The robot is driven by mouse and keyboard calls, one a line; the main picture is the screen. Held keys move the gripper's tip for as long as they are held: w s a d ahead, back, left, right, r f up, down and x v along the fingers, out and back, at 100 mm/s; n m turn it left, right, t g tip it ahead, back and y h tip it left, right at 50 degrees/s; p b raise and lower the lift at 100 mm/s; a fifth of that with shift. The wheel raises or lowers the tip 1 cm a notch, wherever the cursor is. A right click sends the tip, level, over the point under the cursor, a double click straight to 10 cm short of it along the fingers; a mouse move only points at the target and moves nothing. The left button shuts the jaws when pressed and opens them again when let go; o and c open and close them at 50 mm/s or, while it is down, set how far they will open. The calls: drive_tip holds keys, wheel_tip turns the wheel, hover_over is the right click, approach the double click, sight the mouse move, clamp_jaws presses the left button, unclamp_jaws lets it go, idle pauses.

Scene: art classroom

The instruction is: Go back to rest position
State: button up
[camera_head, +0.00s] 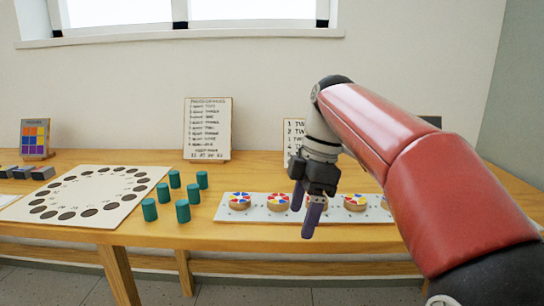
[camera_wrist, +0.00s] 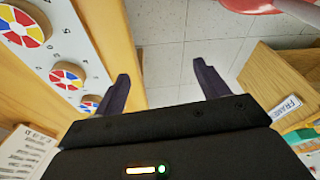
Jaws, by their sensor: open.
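My gripper (camera_head: 305,213) hangs at the front edge of the wooden table (camera_head: 270,236), in front of the white strip with the colour-wheel discs. Its dark fingers point downward and are spread apart with nothing between them. In the wrist view, my gripper (camera_wrist: 163,88) is open over the grey tiled floor (camera_wrist: 175,50), beside the table edge. My red arm reaches in from the right and hides part of the table and strip.
The white strip (camera_head: 222,211) bears several colour-wheel discs (camera_head: 240,200). Several teal cylinders (camera_head: 183,211) stand left of it, beside a board with dark circles (camera_head: 120,172). Signs (camera_head: 208,128) stand behind. In the wrist view, a wooden box or shelf (camera_wrist: 275,75) is at the right.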

drive_tip(key=s+d+f+m+t+h, duration=0.1)
drive_tip(key=s+d+f+m+t, duration=0.2)
drive_tip(key=s+f+m, duration=0.5)
drive_tip(key=s+d+f+m+t+h, duration=0.1)
drive_tip(key=s+d+f+m+t, duration=0.2)
drive_tip(key=s+d+f+m, duration=0.3)
drive_tip(key=s+f+m, duration=0.1)
drive_tip(key=s+m, duration=0.3)
drive_tip(key=m, duration=0.1)
drive_tip(key=shift+d+f, duration=0.3)
drive_tip(key=shift+f, duration=0.05)
idle(0.5)
